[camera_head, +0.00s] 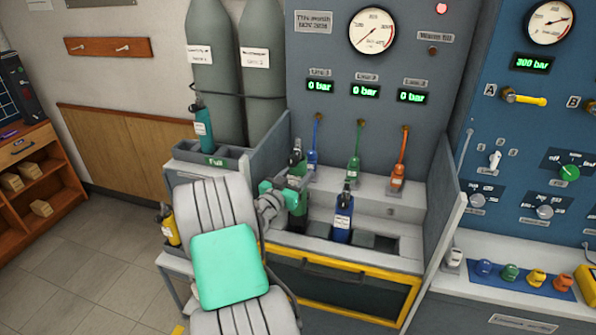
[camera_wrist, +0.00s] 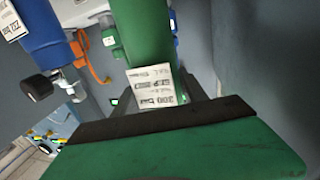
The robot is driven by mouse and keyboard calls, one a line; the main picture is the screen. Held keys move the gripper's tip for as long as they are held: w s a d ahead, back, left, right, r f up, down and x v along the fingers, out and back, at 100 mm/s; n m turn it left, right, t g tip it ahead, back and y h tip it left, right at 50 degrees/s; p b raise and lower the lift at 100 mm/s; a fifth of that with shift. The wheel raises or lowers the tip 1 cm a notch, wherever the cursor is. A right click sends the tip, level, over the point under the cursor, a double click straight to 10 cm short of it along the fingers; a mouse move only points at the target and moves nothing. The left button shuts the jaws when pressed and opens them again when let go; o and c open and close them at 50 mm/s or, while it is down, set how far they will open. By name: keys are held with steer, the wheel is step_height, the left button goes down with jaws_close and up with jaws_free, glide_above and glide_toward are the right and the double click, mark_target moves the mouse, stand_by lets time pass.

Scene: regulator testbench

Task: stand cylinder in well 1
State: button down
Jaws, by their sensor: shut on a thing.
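A green cylinder (camera_head: 297,215) with a dark valve top stands upright at the leftmost well of the bench. It also shows in the wrist view (camera_wrist: 143,35), with a white printed label. My gripper (camera_head: 288,195) is shut on its upper part from the left. The cylinder's foot is at the well opening; I cannot tell whether it rests on the bottom. A blue cylinder (camera_head: 342,222) stands upright in the bench to its right, and shows at the upper left of the wrist view (camera_wrist: 40,35). The number of the well is not readable.
Blue, green and orange hoses (camera_head: 399,160) hang behind. Grey side panels (camera_head: 440,225) bound the bench. A teal cylinder (camera_head: 203,128) stands in the rack marked Full, and a yellow one (camera_head: 170,228) is lower left.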

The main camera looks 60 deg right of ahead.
steer(key=shift+f+b, duration=5)
steer(key=shift+b, duration=0.75)
steer(key=shift+f+b, duration=0.65)
steer(key=shift+b, duration=0.1)
steer(key=c, duration=1)
jaws_free()
steer(key=o, duration=0.4)
steer(key=shift+f, duration=0.1)
steer(key=shift+o, duration=0.2)
steer(key=shift+a+f, duration=0.1)
steer(key=shift+f, duration=0.15)
steer(key=a, duration=0.4)
steer(key=a+b, duration=0.1)
steer(key=a, duration=0.2)
steer(key=shift+w+a+r, duration=0.2)
steer(key=shift+a, duration=0.15)
